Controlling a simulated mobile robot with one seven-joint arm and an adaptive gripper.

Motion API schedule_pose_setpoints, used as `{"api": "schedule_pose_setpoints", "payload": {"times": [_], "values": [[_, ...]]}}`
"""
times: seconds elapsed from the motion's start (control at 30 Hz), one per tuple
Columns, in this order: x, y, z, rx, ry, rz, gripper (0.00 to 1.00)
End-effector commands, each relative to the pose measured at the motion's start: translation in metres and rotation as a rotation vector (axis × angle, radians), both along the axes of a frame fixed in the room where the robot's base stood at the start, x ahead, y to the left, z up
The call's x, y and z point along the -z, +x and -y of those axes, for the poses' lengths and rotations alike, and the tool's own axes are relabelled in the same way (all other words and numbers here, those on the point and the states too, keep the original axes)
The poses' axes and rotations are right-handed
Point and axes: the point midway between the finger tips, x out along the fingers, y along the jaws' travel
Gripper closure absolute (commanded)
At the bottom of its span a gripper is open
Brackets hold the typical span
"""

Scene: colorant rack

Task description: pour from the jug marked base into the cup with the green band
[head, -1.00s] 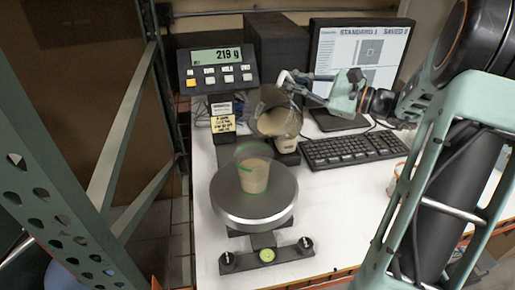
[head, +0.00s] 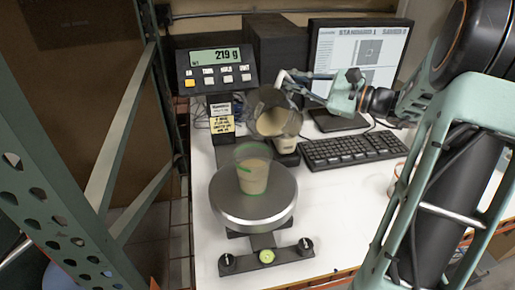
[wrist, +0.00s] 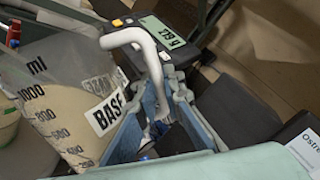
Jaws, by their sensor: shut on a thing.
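The clear jug (head: 275,108) holds beige liquid and hangs tilted above and behind the scale pan. In the wrist view the jug (wrist: 60,100) shows the word BASE and a ml scale. My gripper (head: 305,86) is shut on its white handle (wrist: 145,42); the wrist view also shows my gripper (wrist: 155,105) around the handle's lower part. The clear cup with green markings (head: 253,172) stands upright on the scale pan, partly filled with beige liquid. The jug is apart from the cup, above and slightly right of it. No stream of liquid shows between them.
The round scale pan (head: 232,212) is under the cup; its display (head: 215,56) reads 219 g. A keyboard (head: 355,148) and monitor (head: 358,65) stand at the right. A green rack post (head: 60,180) is at the left. White bench is clear right of the pan.

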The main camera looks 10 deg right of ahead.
Motion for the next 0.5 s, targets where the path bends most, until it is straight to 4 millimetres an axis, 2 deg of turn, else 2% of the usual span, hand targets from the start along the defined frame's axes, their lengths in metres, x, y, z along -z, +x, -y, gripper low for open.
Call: {"api": "schedule_pose_setpoints", "payload": {"times": [0.5], "values": [[-0.0029, -0.0011, 0.0004, 0.000, -0.017, 0.022, 1.00]]}}
